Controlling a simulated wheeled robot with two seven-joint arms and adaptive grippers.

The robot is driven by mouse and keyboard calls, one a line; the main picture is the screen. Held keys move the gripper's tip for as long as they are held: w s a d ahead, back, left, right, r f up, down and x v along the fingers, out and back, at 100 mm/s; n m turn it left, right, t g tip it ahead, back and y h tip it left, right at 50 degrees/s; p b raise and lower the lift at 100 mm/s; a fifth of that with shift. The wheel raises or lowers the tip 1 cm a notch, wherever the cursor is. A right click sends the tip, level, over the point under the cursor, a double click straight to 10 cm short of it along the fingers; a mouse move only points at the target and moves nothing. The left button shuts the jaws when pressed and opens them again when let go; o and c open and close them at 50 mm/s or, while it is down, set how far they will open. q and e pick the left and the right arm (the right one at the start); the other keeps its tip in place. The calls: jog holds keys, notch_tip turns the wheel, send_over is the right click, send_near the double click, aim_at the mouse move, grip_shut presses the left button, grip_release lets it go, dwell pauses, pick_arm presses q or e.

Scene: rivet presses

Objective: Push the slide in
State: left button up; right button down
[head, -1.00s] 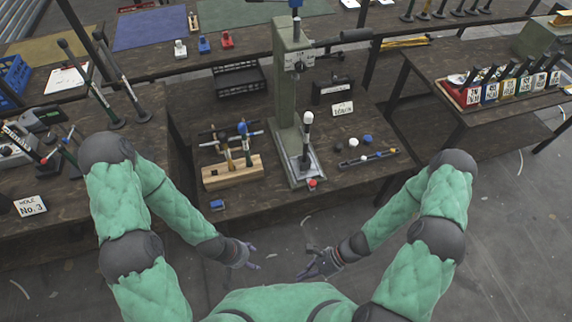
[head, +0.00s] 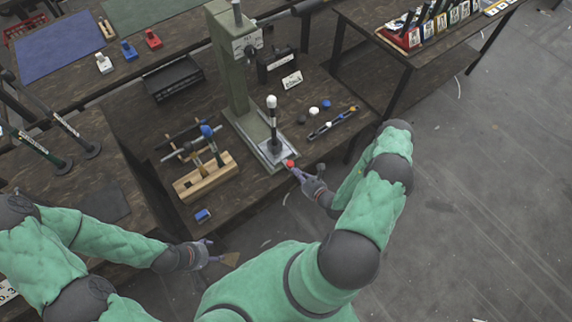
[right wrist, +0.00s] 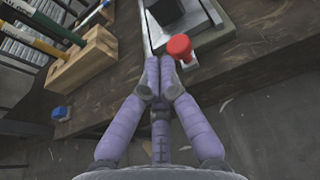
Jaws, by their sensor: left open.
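The press (head: 232,75) stands on the dark bench. At its foot is a pale slide plate (head: 272,152) with a red knob (head: 290,163) at its front edge. The black post with a white top (head: 271,102) stands upright over the plate. My right gripper (head: 298,172) is at the knob, at the bench's front edge. In the right wrist view its fingers (right wrist: 160,75) are closed together and empty, with the red knob (right wrist: 180,47) just beyond the tips; I cannot tell whether they touch. My left gripper (head: 212,253) is open and empty, low in front of the bench.
A wooden tool rack (head: 205,178) and a small blue block (head: 203,215) lie left of the press. A narrow tray (head: 332,124) and several small knobs lie to its right. A black crate (head: 173,77) sits behind. The floor at the right is clear.

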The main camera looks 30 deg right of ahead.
jog(key=b, duration=0.3)
send_near(275, 150)
jog(key=x, duration=0.2)
jog(key=f+x, duration=0.1)
jog(key=x, duration=0.2)
pick_arm(q)
jog(key=shift+f, duration=1.8)
pick_arm(e)
jog(key=shift+w, duration=0.7)
jog(key=shift+r, duration=0.1)
